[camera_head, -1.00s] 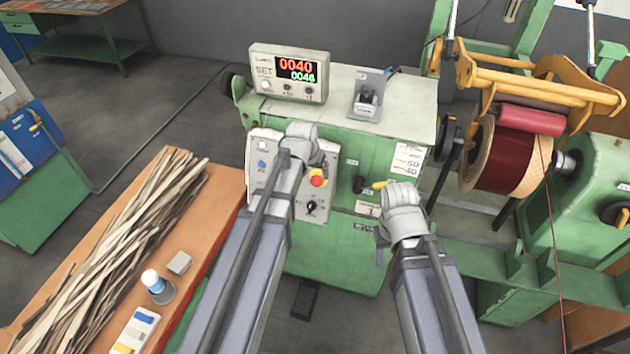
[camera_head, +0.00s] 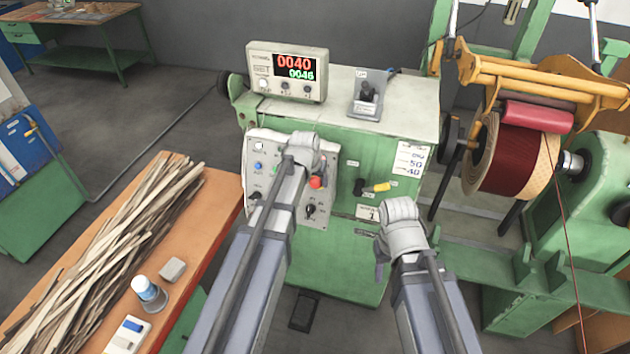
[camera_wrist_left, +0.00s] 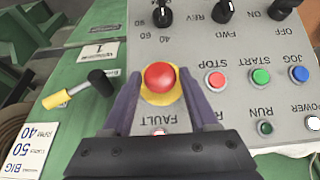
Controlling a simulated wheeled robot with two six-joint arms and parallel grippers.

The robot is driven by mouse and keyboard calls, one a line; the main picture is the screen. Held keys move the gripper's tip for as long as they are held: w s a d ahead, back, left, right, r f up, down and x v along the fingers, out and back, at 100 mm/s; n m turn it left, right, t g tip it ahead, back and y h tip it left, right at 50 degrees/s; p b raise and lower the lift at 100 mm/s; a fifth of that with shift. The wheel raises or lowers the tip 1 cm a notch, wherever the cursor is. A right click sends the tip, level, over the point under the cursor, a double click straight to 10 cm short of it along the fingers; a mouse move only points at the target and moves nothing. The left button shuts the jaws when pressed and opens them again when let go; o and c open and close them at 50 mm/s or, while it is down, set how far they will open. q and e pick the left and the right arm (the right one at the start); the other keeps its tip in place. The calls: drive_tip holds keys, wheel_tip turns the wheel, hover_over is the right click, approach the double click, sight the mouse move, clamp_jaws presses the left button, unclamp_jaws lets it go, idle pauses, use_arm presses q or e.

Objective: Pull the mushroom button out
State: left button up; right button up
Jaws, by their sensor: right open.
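The mushroom button (camera_wrist_left: 159,77) is a red cap on a yellow ring, on the light grey control panel (camera_wrist_left: 225,125). In the left wrist view it sits between the two fingers of my left gripper (camera_wrist_left: 160,82). The fingers stand apart on either side of the cap, with small gaps visible; I see no clear contact. In the head view the button (camera_head: 316,182) shows just right of my left gripper (camera_head: 306,160), which partly covers the panel. My right gripper (camera_head: 401,212) is open and empty in front of the green cabinet, below the yellow-handled lever.
The yellow-handled lever (camera_head: 376,187) is right of the panel. Black knobs (camera_wrist_left: 222,11) and the STOP (camera_wrist_left: 216,79), START and JOG buttons sit close to the mushroom button. A counter display (camera_head: 288,72) stands on the cabinet; an orange table (camera_head: 215,190) is at left.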

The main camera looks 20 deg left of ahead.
use_arm(q)
clamp_jaws()
drive_tip(key=shift+s, duration=0.1)
idle(0.5)
